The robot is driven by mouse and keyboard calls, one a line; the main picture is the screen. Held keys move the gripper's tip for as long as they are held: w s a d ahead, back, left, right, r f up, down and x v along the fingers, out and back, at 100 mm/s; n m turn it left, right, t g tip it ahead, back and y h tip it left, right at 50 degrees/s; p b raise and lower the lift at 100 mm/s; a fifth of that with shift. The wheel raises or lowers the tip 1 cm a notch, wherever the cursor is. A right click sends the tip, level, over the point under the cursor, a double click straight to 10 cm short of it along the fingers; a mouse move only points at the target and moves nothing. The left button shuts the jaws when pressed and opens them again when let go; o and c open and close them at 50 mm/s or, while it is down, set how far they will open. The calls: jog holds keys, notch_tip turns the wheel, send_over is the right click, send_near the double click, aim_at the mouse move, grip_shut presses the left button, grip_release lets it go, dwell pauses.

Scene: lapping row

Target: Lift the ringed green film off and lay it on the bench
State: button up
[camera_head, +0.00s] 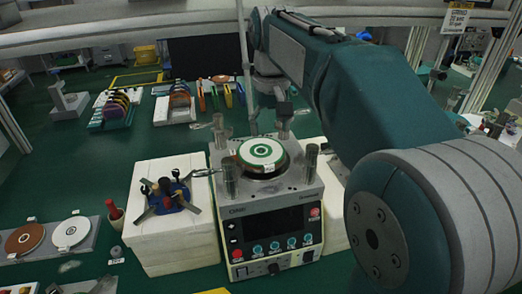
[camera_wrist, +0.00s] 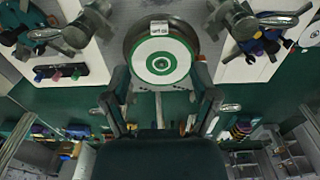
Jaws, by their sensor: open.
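The ringed green film (camera_head: 262,152) is a round green and white disc with concentric rings. It lies flat on the round plate of the lapping machine (camera_head: 272,222), with a small white tab at its near edge. In the wrist view the film (camera_wrist: 161,61) is at the upper middle, its tab at the top. My gripper (camera_wrist: 161,88) is open, its two fingers apart on either side below the film's centre, with nothing seen between them. I cannot tell its height above the film. In the head view the fingers are hard to make out. The bench (camera_head: 60,170) is dark green.
Metal posts (camera_head: 310,160) stand around the plate. A white block (camera_head: 170,220) at left carries a blue tool holder (camera_head: 167,196). Brown and white discs (camera_head: 71,231) lie on a grey tray at far left. Disc racks (camera_head: 112,112) stand behind. Bare green bench shows at left.

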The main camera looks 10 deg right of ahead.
aim_at(269, 165)
jog(key=f, duration=1)
jog(key=shift+w+f, duration=0.3)
jog(key=shift+f, duration=0.1)
grip_shut()
